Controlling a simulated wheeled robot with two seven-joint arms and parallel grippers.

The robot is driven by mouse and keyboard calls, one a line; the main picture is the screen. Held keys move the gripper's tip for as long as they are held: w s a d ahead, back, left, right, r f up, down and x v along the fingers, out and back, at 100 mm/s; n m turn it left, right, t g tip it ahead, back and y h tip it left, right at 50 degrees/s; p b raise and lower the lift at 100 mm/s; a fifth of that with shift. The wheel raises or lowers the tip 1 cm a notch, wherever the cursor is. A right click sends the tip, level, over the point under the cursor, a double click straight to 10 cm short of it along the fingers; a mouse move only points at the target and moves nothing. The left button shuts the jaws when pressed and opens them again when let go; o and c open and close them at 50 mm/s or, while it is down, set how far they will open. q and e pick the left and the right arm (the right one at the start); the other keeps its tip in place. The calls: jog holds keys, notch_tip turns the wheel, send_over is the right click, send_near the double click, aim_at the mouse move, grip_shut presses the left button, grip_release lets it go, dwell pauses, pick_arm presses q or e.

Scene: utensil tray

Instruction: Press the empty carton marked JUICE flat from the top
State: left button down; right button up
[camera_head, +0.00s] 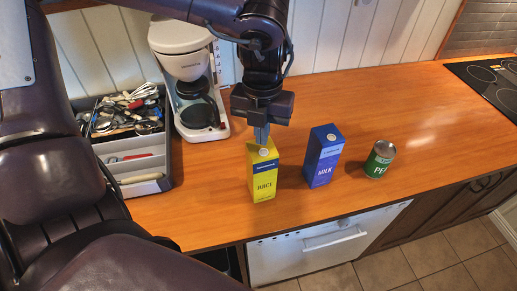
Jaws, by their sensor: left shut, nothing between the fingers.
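The yellow carton (264,176), its dark lettering reading like JUICE, stands upright on the wooden counter (440,110). It looks full height, with a pale round cap on its top. My left gripper (262,136) points straight down over the carton, with its fingers shut and empty. The fingertips are at the carton's top, near the back edge by the cap; I cannot tell whether they touch it. My right gripper is not in view.
A blue MILK carton (323,157) stands close to the right, with a green can (380,159) beyond it. A white coffee maker (183,50) and a utensil tray (165,160) stand to the left. A cooktop (490,82) is at far right. The counter's right half is clear.

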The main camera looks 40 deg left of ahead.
aim_at(262, 148)
pick_arm(q)
jog(key=shift+f, duration=0.1)
jog(key=shift+f+b, duration=1.45)
jog(key=shift+s+f+b, duration=0.1)
jog(key=shift+f+b, duration=3.25)
jog(key=shift+f, duration=0.3)
jog(key=shift+r+p, duration=3.15)
jog(key=shift+r, duration=1.6)
jog(key=shift+d+f, duration=0.1)
jog(key=shift+f, duration=0.05)
